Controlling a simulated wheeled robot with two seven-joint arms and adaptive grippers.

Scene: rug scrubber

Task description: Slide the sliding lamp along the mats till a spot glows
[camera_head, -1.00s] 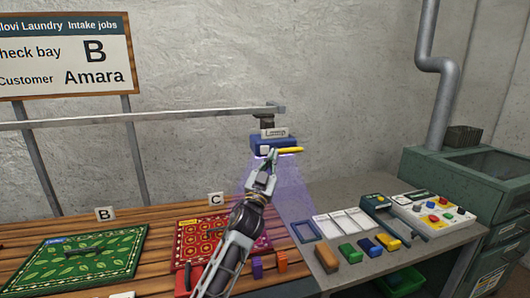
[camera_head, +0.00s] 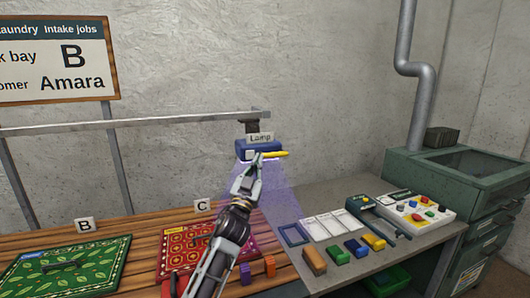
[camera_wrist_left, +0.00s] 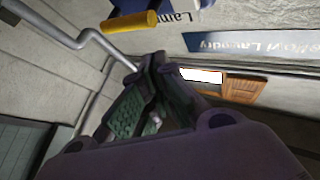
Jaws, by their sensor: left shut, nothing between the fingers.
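The blue sliding lamp (camera_head: 258,149), labelled "Lamp", hangs at the right end of the grey rail (camera_head: 150,125). Its yellow handle (camera_head: 274,154) points right, and a faint violet beam falls below. My left gripper (camera_head: 256,161) is shut and empty, its tips just under the lamp beside the handle. In the left wrist view the handle (camera_wrist_left: 133,25) lies beyond the shut fingertips (camera_wrist_left: 155,62); whether they touch is unclear. The green mat (camera_head: 70,265) lies by sign B (camera_head: 85,224) and the red mat (camera_head: 185,250) by sign C (camera_head: 202,206). My right gripper is not in view.
A board (camera_head: 55,55) at upper left reads check bay B, customer Amara. Right of the mats, a grey table (camera_head: 335,195) carries coloured blocks (camera_head: 356,248), white cards (camera_head: 330,224) and a button panel (camera_head: 418,210). A green cabinet (camera_head: 440,170) stands at the far right.

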